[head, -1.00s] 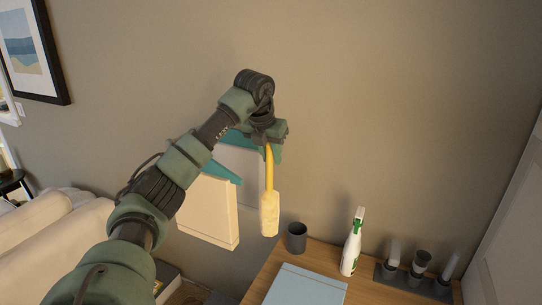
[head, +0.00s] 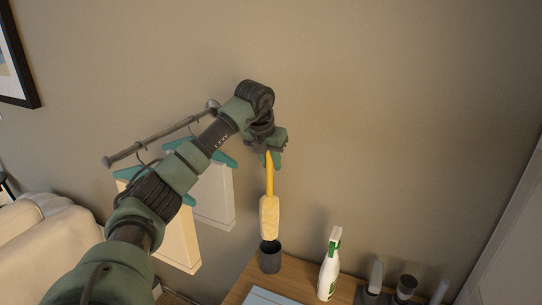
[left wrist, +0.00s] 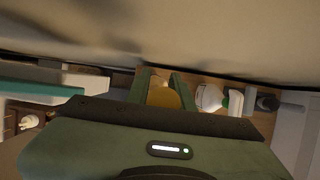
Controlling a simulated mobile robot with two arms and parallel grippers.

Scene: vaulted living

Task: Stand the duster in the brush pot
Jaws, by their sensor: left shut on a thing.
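The duster has a yellow handle and a pale fluffy head (head: 269,218). My left gripper (head: 271,158) is shut on the yellow handle, and the duster hangs head down. In the left wrist view the yellow handle (left wrist: 163,97) shows between the green fingers. The brush pot (head: 270,260) is a dark grey cup standing on the wooden table near its left edge. The duster's head is over the pot in the head view, its lower end close to the pot's mouth. I cannot tell whether the tip is inside the rim. My right gripper is not in view.
A white and green spray bottle (head: 329,266) stands right of the pot. A light blue flat item (head: 268,298) lies in front. A wall rail (head: 160,138) with hanging items is behind my arm.

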